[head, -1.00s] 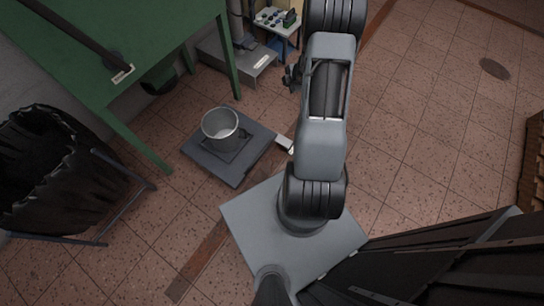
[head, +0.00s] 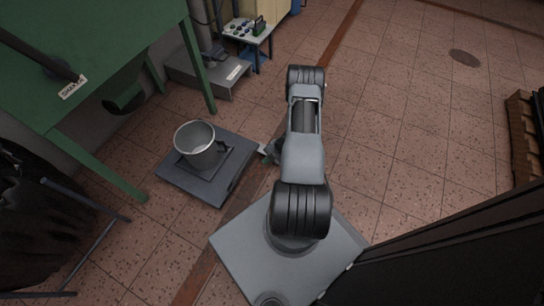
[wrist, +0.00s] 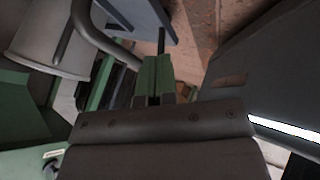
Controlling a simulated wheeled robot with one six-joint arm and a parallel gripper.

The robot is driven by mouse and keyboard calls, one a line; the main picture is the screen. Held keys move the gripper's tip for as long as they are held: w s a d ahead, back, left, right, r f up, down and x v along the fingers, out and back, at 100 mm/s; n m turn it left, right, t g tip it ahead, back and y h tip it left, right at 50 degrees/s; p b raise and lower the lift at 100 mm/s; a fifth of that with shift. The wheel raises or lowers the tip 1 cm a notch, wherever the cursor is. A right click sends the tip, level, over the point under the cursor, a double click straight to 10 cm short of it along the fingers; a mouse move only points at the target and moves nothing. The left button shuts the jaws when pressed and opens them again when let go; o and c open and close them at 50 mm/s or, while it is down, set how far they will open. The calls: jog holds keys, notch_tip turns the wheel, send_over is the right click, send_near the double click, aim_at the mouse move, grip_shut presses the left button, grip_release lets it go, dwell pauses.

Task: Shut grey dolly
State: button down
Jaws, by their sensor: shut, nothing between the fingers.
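The grey dolly (head: 190,184) is a low, flat platform on the tiled floor, left of my base in the head view. A pale metal bucket (head: 201,153) stands on it. A small whitish piece (head: 263,149) shows off its right edge; I cannot tell whether it is joined to the dolly. My gripper (head: 270,154) is small and partly hidden by my arm, just right of the dolly. In the wrist view my gripper's green fingers (wrist: 153,76) are shut and empty. I cannot tell whether they touch anything.
A green table (head: 90,50) stands at upper left, above a black bin bag (head: 45,215) in a frame. A grey machine base (head: 215,80) and small control table (head: 248,32) stand behind. A dark cabinet (head: 450,265) is at lower right.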

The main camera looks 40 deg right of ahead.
jog(key=shift+w+a+f+b, duration=0.2)
jog(key=shift+w+a+b, duration=0.1)
jog(key=shift+w+a, duration=0.35)
jog(key=shift+w+a+f+b, duration=0.25)
jog(key=shift+w+a+b, duration=0.15)
jog(key=shift+w, duration=0.4)
jog(key=shift+w+a+f+b, duration=0.25)
jog(key=shift+w+a, duration=0.3)
jog(key=shift+w, duration=0.2)
